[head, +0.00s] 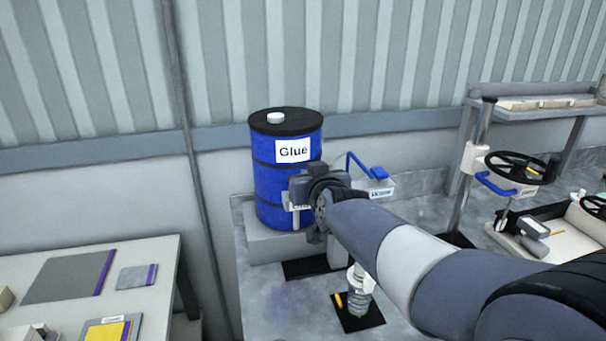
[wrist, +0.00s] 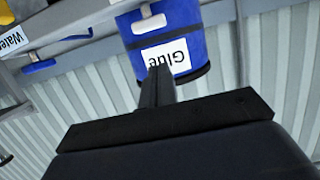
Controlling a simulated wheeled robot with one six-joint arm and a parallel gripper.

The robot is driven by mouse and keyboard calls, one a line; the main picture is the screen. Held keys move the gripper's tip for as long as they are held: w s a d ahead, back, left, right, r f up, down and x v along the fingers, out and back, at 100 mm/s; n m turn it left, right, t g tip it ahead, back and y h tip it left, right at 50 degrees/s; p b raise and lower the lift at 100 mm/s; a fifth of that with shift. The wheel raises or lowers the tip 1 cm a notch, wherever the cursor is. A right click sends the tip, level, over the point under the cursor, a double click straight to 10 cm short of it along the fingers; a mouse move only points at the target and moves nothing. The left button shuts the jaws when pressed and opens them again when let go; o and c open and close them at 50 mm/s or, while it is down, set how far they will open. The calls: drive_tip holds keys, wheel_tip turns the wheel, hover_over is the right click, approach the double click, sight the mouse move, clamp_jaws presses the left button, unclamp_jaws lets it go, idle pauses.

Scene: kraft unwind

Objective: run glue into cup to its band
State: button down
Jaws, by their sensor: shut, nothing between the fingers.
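The blue glue drum (head: 268,180), with a black lid and a white "Glue" label, stands on a grey block at the back. My gripper (head: 298,200) is in front of its lower right side. In the wrist view the drum (wrist: 197,35) appears upside down, with a white tap-like fitting (wrist: 148,22) on it. My gripper (wrist: 158,75) is shut and empty, its fingers overlapping the label in that view. A clear cup (head: 358,280) stands on a black mat below my arm, partly hidden; its fill level and band are not clear.
A blue lever (head: 378,173) sits above a "Water" label (head: 382,192) right of the drum. An empty black mat (head: 305,269) lies before the drum. A handwheel stand (head: 515,167) is at right, a table (head: 60,250) with flat panels at left.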

drive_tip(key=p+v, duration=0.1)
drive_tip(key=v, duration=0.4)
drive_tip(key=shift+a, duration=0.1)
drive_tip(key=shift+w, duration=0.1)
drive_tip(key=r+p+x, duration=0.1)
drive_tip(key=r+x, duration=0.1)
drive_tip(key=x, duration=0.6)
drive_tip(key=v, duration=0.5)
drive_tip(key=shift+f+p, duration=0.1)
drive_tip(key=shift+p, duration=0.2)
drive_tip(key=shift+w, duration=0.15)
